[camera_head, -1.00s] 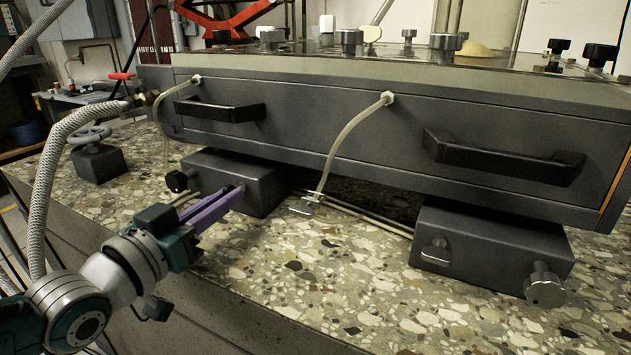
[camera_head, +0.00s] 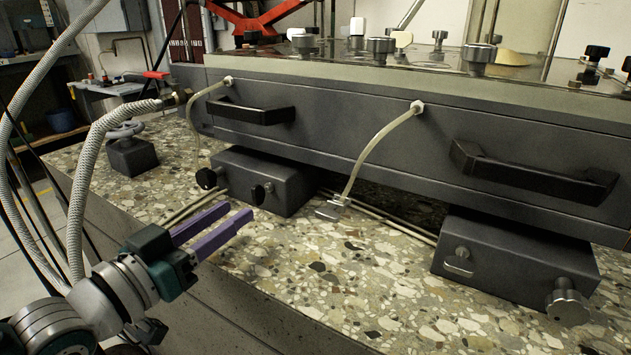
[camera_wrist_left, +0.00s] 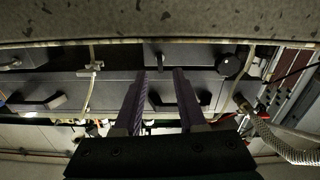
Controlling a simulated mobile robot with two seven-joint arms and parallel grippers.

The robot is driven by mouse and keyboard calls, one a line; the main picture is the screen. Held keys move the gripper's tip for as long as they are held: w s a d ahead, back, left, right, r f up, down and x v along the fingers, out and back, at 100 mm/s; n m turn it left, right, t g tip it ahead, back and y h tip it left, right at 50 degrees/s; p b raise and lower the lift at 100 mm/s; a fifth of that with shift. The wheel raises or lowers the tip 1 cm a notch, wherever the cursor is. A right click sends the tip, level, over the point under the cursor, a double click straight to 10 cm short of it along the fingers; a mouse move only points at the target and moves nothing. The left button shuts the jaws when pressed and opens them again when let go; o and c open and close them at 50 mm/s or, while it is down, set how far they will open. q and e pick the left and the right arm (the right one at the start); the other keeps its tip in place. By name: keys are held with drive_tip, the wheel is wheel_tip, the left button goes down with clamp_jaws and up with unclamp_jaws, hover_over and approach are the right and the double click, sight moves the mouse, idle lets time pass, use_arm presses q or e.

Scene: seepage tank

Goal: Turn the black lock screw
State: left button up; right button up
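A small black lock screw (camera_head: 258,194) sits on the front face of the left dark grey block (camera_head: 290,190) under the tank. In the left wrist view, it appears small and dark (camera_wrist_left: 160,58) beyond the fingertips, roughly between them. My left gripper (camera_head: 237,211) has two purple fingers, parallel and apart, with nothing between them. In the left wrist view the open fingers (camera_wrist_left: 161,72) point toward the block's face. In the head view the fingertips are in front of and just below the screw, apart from it. My right gripper is not in view.
A round black knob (camera_head: 207,178) is at the block's left end. A thin hose with a metal clamp (camera_head: 333,207) hangs to the right. The right block (camera_head: 510,258) has a metal knob (camera_head: 567,303). The stone bench (camera_head: 300,270) is clear in front.

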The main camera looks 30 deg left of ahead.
use_arm(q)
drive_tip(key=shift+s+a+p, duration=0.2)
drive_tip(key=shift+s+p, duration=0.15)
drive_tip(key=shift+s, duration=2)
